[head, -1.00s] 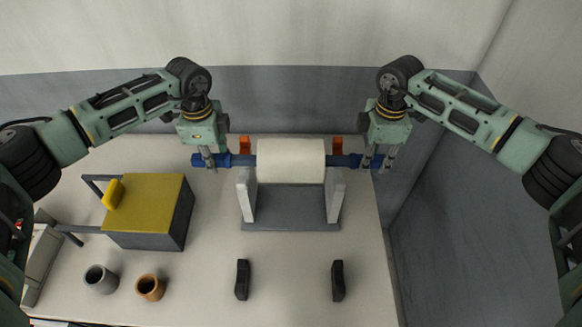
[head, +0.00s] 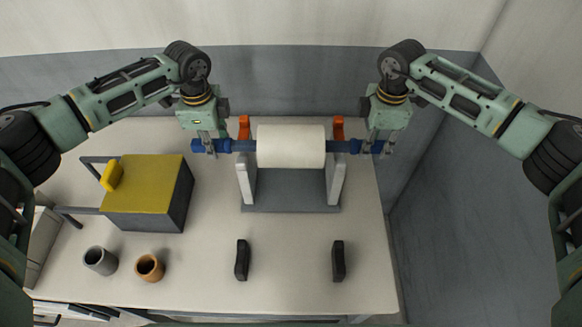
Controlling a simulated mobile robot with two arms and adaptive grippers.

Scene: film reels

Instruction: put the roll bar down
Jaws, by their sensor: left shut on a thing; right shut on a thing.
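The roll bar is a blue bar (head: 243,146) with a thick white roll (head: 290,147) around its middle. It lies level across the picture over a grey stand (head: 290,200) with two white uprights. My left gripper (head: 211,149) is shut on the bar's left end. My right gripper (head: 377,150) is shut on its right end. The roll sits between the uprights as seen from above and hides part of the stand. I cannot tell whether the bar touches the uprights.
Orange pieces (head: 244,127) stand behind the bar, one on each side. A yellow-topped box (head: 150,187) is at left, with a grey cup (head: 100,260) and an orange cup (head: 149,267) in front. Two black blocks (head: 242,260) (head: 338,261) stand before the stand. The front right table is clear.

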